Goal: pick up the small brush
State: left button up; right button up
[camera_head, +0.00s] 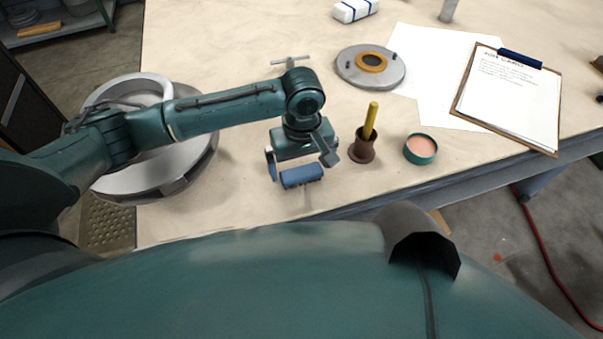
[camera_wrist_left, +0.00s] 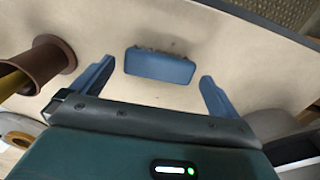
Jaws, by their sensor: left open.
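A small blue block-like piece (camera_head: 302,176) lies on the table near its front edge. In the left wrist view, this blue piece (camera_wrist_left: 160,67) has a ragged dark fringe along its far edge, like short bristles, so it looks like the small brush. My left gripper (camera_head: 300,169) is open above it. In the left wrist view, the fingertips (camera_wrist_left: 157,71) stand apart on either side of the piece, with gaps at both ends. I cannot tell how far above it they are. My right gripper is not in view.
A brown pot (camera_head: 362,152) holding a yellow stick (camera_head: 370,121) stands close right of my gripper, with a round green tin (camera_head: 420,149) beyond. A grey flanged disc (camera_head: 392,76), paper (camera_head: 420,60) and clipboard (camera_head: 512,95) lie farther back. A large metal casing (camera_head: 190,165) sits left.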

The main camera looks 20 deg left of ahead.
pick_arm(q)
notch_tip(320, 180, down, 3)
jog(key=shift+f, duration=0.2)
jog(key=c, duration=0.8)
jog(key=shift+r, duration=0.1)
notch_tip(320, 180, up, 10)
dwell(0.4)
